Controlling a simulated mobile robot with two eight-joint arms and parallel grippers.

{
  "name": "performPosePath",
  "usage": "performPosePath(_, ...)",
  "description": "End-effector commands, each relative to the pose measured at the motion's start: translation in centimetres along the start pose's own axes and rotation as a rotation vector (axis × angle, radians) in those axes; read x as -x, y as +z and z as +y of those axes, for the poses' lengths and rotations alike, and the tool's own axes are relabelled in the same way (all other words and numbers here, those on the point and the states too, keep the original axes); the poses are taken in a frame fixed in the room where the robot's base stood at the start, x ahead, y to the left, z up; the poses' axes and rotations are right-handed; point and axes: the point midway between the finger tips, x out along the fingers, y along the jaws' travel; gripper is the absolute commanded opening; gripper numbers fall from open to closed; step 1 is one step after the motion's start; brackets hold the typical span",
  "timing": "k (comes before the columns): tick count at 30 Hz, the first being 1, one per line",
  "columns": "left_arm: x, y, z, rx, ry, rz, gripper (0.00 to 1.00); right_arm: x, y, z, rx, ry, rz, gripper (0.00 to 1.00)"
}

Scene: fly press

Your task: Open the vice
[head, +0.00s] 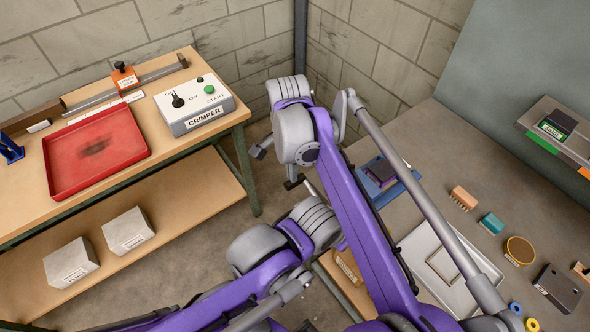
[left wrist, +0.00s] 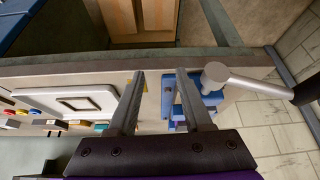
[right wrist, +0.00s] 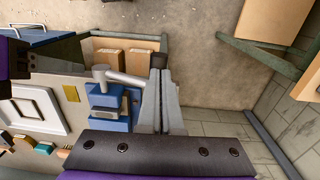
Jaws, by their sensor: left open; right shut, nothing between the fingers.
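The blue vice (head: 403,190) is at the front edge of the right bench, partly hidden behind my arm in the head view. It also shows in the right wrist view (right wrist: 108,122), with a dark part between its blue parts, and in the left wrist view (left wrist: 205,98). Its grey handle bar (right wrist: 126,78) sticks out from it. My right gripper (right wrist: 161,75) is shut and empty, its fingertips beside the bar's dark far end; I cannot tell whether they touch. My left gripper (left wrist: 160,72) is open and empty, its right finger near the bar's round end (left wrist: 215,74).
The right bench (head: 480,150) carries a white tray (head: 425,245), a brush (head: 463,198), a teal block (head: 491,223) and a round tin (head: 518,250). The left bench holds a red tray (head: 70,185) and a crimper box (head: 195,105). Bare floor lies between the benches.

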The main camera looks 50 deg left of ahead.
Motion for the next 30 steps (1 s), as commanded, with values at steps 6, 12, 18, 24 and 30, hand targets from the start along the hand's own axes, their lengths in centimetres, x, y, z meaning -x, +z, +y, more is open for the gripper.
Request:
performPosePath(6,-0.2,0.3,0.0,0.000,0.000,-0.003,0.50,-0.9,0.1,-0.6,0.001,-0.003,-0.001,0.00)
performPosePath(12,-0.3,0.3,0.0,0.000,0.000,-0.003,0.50,-1.1,0.1,-0.8,0.001,-0.004,-0.001,0.00)
performPosePath(18,-0.3,0.3,0.0,0.000,0.000,-0.003,0.50,-1.1,0.0,-0.8,0.001,-0.005,-0.001,0.00)
performPosePath(24,-0.3,0.3,0.0,0.000,0.000,-0.003,0.50,-1.0,0.0,-0.8,0.001,-0.005,-0.001,0.00)
performPosePath(30,-0.2,0.2,0.0,0.000,0.000,-0.002,0.50,0.5,0.0,-0.8,0.001,-0.004,0.000,0.00)
